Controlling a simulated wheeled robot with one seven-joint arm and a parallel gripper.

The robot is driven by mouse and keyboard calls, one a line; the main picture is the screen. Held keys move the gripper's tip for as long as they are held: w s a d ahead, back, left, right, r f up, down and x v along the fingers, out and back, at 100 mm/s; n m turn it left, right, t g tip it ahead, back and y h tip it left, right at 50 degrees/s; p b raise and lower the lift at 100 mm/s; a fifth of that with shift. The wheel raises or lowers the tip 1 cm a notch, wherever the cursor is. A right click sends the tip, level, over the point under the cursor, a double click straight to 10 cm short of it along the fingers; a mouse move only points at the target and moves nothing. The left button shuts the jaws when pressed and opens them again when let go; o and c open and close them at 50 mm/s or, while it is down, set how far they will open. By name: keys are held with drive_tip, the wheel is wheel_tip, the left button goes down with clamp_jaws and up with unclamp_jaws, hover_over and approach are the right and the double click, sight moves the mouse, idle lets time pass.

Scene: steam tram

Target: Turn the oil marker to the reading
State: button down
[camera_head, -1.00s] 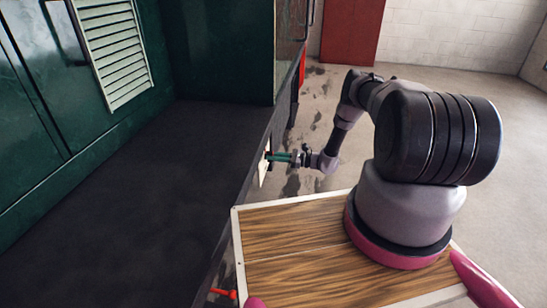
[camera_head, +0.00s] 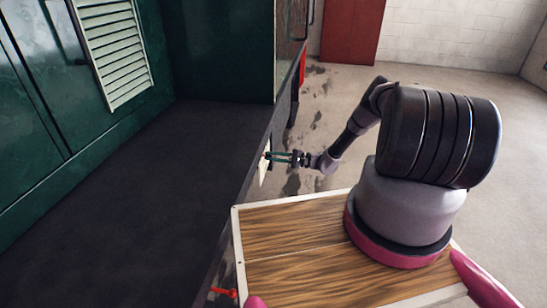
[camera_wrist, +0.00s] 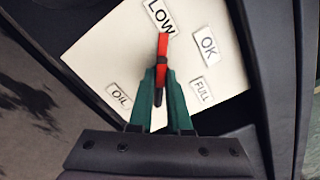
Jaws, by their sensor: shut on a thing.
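The oil marker (camera_wrist: 163,50) is a pointer with a red end and a dark end, on a white dial plate (camera_wrist: 110,55) in the wrist view. Its red end lies at the lower edge of the LOW label (camera_wrist: 160,17). The OK label (camera_wrist: 208,44) and FULL label (camera_wrist: 201,91) are to its right, and the OIL label (camera_wrist: 119,97) is to the lower left. In the head view my gripper (camera_head: 276,157) meets the plate on the vehicle's side; the marker itself is too small to make out there.
A dark flat deck (camera_head: 130,180) lies left of my arm, beside a green cabinet wall with a louvred vent (camera_head: 112,55). A red handle (camera_head: 224,292) sticks out low on the vehicle's side. The concrete floor (camera_head: 320,105) to the right is open.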

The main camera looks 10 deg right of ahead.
drive_tip(key=shift+n, duration=0.3)
idle(0.4)
drive_tip(key=c, duration=0.9)
unclamp_jaws()
drive_tip(key=shift+o, duration=0.2)
drive_tip(key=shift+d, duration=0.1)
drive_tip(key=v, duration=1)
drive_tip(key=shift+s+d, duration=0.15)
drive_tip(key=shift+d, duration=0.2)
